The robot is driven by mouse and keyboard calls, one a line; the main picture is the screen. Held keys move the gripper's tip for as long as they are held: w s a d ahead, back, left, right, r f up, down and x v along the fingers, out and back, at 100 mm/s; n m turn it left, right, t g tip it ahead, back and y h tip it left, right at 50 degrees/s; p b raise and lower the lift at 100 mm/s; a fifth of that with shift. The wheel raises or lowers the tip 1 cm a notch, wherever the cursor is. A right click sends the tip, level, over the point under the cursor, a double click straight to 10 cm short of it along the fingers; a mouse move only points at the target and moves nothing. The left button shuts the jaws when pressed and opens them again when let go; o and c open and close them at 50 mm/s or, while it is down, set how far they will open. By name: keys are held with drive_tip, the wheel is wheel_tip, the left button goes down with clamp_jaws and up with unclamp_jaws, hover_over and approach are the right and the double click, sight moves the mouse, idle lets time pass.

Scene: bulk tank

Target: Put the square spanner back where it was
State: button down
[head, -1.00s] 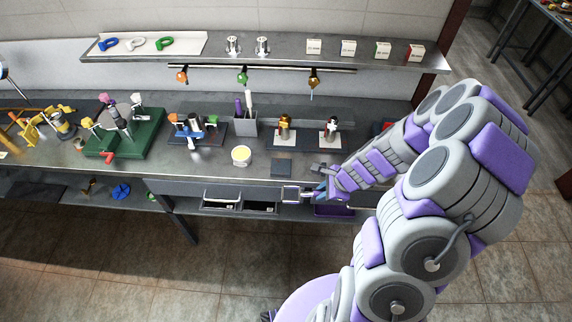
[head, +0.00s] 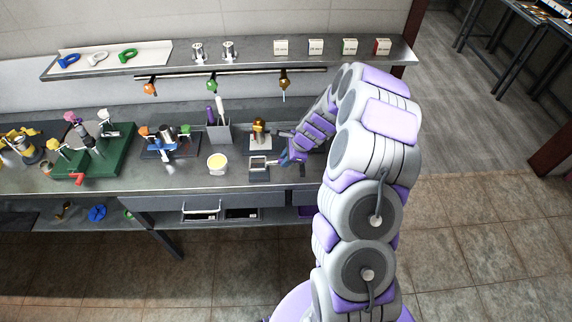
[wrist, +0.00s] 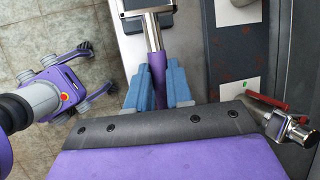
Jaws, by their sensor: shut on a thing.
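The square spanner has a square metal frame head (head: 259,162), a metal shaft and a purple handle. My gripper (head: 285,160) is shut on its purple handle; in the wrist view the blue fingers of my gripper (wrist: 158,88) sit on both sides of the handle (wrist: 157,72). The shaft (wrist: 152,32) runs up to the head at the top edge, where it is cut off. In the head view the head is over a dark square pad (head: 259,177) near the counter's front edge. I cannot tell whether it touches the pad.
A yellow-topped cup (head: 217,161) stands left of the pad. A brass fitting on a white plate (head: 262,146) is just behind. A grey holder (head: 218,132) and a blue-handled valve assembly (head: 168,143) stand further left. Red handles (wrist: 270,103) and a chrome fitting (wrist: 288,128) are beside my gripper.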

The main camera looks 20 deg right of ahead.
wheel_tip(320, 180, down, 4)
drive_tip(key=shift+w+d+r+b, duration=0.1)
drive_tip(key=shift+b, duration=0.4)
drive_tip(key=shift+r, duration=0.1)
drive_tip(key=c, duration=1)
unclamp_jaws()
